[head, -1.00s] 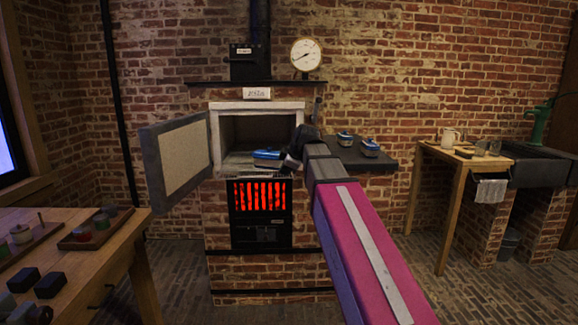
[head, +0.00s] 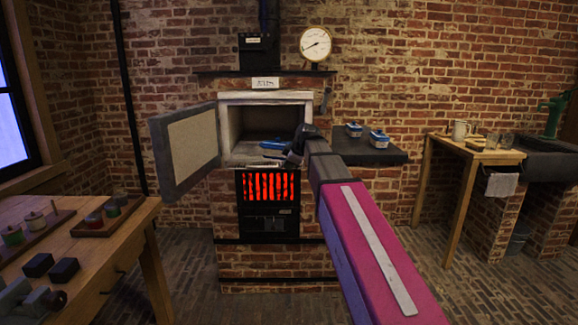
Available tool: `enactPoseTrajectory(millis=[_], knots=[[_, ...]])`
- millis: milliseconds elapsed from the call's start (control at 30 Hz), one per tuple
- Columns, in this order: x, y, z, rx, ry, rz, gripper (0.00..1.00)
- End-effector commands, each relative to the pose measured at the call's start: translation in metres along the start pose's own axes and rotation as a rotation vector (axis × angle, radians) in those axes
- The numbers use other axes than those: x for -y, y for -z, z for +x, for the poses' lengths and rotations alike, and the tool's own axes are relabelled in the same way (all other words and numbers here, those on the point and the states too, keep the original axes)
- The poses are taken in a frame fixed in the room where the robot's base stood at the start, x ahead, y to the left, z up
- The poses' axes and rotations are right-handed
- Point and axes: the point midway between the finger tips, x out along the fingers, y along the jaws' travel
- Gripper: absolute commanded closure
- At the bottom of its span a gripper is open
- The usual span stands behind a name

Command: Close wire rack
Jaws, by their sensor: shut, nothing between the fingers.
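The wire rack (head: 246,161) sits low in the mouth of the open brick oven, its front part showing at the sill. How far it sticks out is hard to tell. A blue and white lidded jar or dish (head: 275,147) rests on it, partly hidden by my gripper. My gripper (head: 291,162) is at the right side of the oven mouth, close to the jar and the rack's right front. Its dark fingers are small and point down and left. They look shut and empty. Contact with the rack cannot be made out.
The oven door (head: 187,150) stands open to the left. Red bars (head: 267,187) glow below the mouth. A dark shelf (head: 385,157) at right holds two blue jars (head: 366,134). A wooden table (head: 105,254) with trays and blocks is at lower left. The floor between is clear.

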Motion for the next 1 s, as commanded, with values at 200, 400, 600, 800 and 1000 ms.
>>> enactPoseTrajectory(millis=[200, 400, 600, 800, 1000], knots=[[-0.005, 0.0, 0.003, 0.0, 0.0, 0.0, 1.0], [-0.029, 0.001, 0.015, 0.001, 0.0, 0.0, 1.0], [-0.074, 0.001, 0.039, 0.001, 0.0, 0.0, 1.0], [-0.123, 0.002, 0.065, 0.0, 0.0, 0.0, 1.0], [-0.166, 0.001, 0.088, -0.001, 0.001, -0.001, 1.0]])
